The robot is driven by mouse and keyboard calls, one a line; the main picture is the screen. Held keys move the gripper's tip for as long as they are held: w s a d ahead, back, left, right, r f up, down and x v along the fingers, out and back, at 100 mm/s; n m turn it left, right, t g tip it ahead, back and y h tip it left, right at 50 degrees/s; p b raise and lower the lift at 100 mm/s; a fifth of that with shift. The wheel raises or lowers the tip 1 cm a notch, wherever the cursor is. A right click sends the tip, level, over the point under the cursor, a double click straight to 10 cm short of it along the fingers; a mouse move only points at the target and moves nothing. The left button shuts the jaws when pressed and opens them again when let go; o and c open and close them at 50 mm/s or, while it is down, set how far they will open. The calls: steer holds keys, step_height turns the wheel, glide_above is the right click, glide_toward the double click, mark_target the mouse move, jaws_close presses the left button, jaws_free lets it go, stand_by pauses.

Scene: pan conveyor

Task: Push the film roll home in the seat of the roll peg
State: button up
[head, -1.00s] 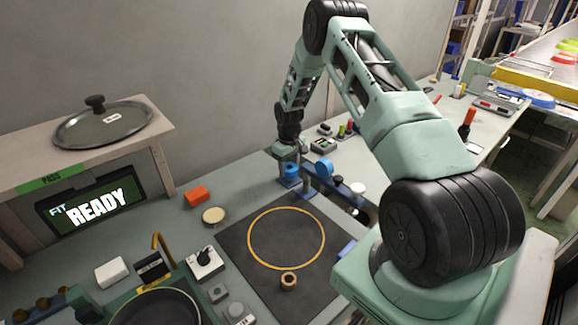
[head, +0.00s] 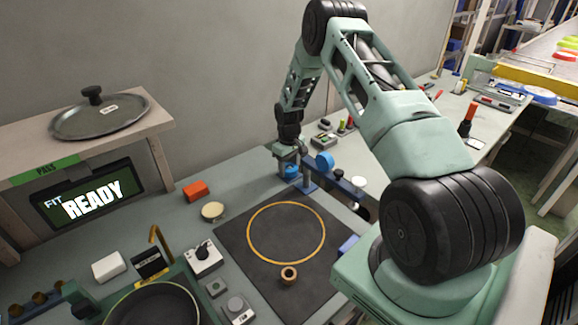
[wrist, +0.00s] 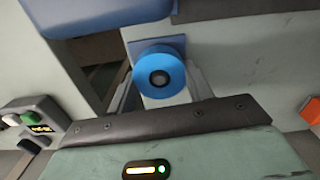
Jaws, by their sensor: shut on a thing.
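The film roll (wrist: 150,84) is a blue ring with a dark centre, seen end-on in the wrist view. My gripper (wrist: 160,88) is shut on it, one finger at each side. A grey round end, perhaps the roll peg (wrist: 159,78), shows in the roll's hole. A blue square plate (wrist: 177,43) stands right behind the roll. I cannot tell whether the roll touches it. In the head view, my gripper (head: 288,160) is low over the bench, with blue of the roll (head: 291,171) just below it.
Another blue disc (head: 325,161) stands just right of my gripper, beside a dark blue bar (head: 345,188). A black mat (head: 250,265) with a yellow ring lies in front. An orange block (head: 195,191) and a pale round disc (head: 212,212) lie to the left.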

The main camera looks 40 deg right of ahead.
steer(key=shift+f, duration=0.35)
steer(key=o, duration=1)
steer(key=shift+r, duration=0.1)
steer(key=shift+c, duration=0.2)
step_height(320, 180, up, 17)
steer(key=b, duration=0.4)
steer(key=shift+r, duration=0.2)
